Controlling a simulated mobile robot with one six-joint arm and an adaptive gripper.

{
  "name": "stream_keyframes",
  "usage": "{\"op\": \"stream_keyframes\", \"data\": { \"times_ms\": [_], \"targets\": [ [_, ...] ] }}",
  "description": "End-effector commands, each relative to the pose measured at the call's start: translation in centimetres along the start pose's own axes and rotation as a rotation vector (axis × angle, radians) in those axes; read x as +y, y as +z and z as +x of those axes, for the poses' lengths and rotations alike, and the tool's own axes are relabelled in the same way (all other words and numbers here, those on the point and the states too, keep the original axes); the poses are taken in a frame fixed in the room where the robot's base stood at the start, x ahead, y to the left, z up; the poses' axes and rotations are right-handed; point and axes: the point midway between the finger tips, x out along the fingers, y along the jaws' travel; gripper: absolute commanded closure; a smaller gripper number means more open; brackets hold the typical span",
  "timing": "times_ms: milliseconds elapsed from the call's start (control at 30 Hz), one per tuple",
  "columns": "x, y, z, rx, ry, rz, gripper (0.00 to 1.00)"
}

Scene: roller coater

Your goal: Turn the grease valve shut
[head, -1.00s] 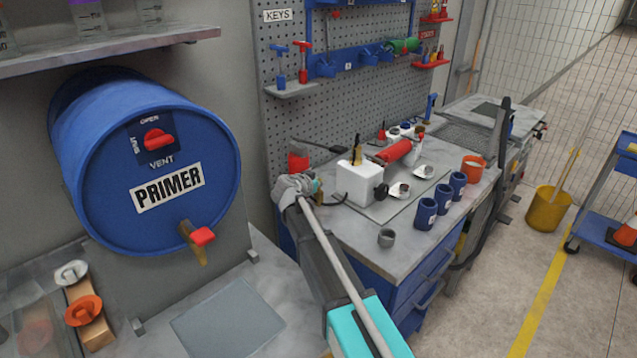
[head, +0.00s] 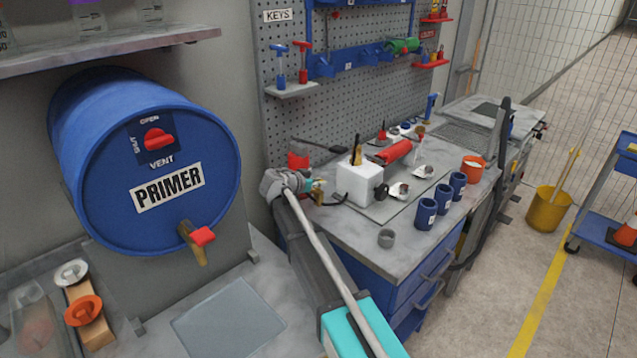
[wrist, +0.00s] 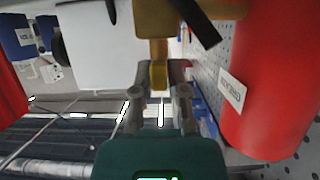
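A red cylinder (wrist: 270,75) with a white label fills the right of the wrist view. It stands at the left end of the workbench in the head view (head: 298,160). Beside it in the wrist view is a brass valve body (wrist: 160,20) with a dark lever (wrist: 197,22) and a narrow yellow stub (wrist: 159,76). My gripper (wrist: 159,70) has its fingertips on either side of this stub. I cannot tell whether they touch it. In the head view my gripper (head: 307,187) is in front of the red cylinder, and the valve is small and partly hidden.
A blue PRIMER drum (head: 140,165) with a red-handled tap is at left. A pegboard (head: 330,95) rises behind the bench.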

Motion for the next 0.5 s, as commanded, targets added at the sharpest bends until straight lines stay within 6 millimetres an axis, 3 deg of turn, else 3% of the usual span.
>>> {"op": "stream_keyframes", "data": {
  "times_ms": [33,167,500],
  "targets": [
    [0.09,0.04,0.01,-0.001,0.001,0.0,0.7],
    [0.06,0.01,0.01,0.001,0.0,-0.001,0.49],
    [0.02,-0.05,0.01,0.002,-0.001,-0.002,0.49]
  ]
}}
